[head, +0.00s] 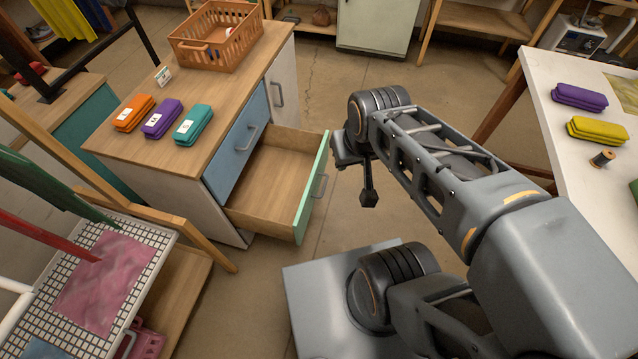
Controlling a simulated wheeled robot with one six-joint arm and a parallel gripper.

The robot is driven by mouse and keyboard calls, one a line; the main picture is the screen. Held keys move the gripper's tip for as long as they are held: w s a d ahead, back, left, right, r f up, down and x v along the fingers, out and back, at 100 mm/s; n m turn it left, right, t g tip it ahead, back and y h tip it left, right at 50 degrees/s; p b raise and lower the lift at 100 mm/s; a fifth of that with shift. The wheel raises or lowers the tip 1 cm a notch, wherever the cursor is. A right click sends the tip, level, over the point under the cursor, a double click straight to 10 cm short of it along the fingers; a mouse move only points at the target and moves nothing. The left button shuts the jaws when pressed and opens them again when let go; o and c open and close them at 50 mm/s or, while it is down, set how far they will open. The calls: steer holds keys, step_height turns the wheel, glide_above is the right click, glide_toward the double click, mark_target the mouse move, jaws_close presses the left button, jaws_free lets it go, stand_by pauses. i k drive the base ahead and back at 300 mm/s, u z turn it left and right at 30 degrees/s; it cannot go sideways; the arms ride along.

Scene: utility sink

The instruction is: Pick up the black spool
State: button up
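A small spool (602,158) with dark, blackish thread and light wooden ends stands on the white table at the right edge of the head view. It is just below a yellow case. My gripper (368,196) hangs over the floor in the middle of the view, just right of the open drawer. It is well to the left of the spool and apart from it. Only a dark finger part shows, so I cannot tell whether it is open or shut.
On the white table (553,110) lie a purple case (579,96) and a yellow case (597,131). An empty wooden drawer (272,185) stands open at left. A cabinet holds an orange basket (216,35) and three coloured cases. Floor shows between cabinet and table.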

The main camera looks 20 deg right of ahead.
mark_target(605, 157)
steer(key=z, duration=2.05)
steer(key=i, duration=1.15)
steer(key=u, duration=1.05)
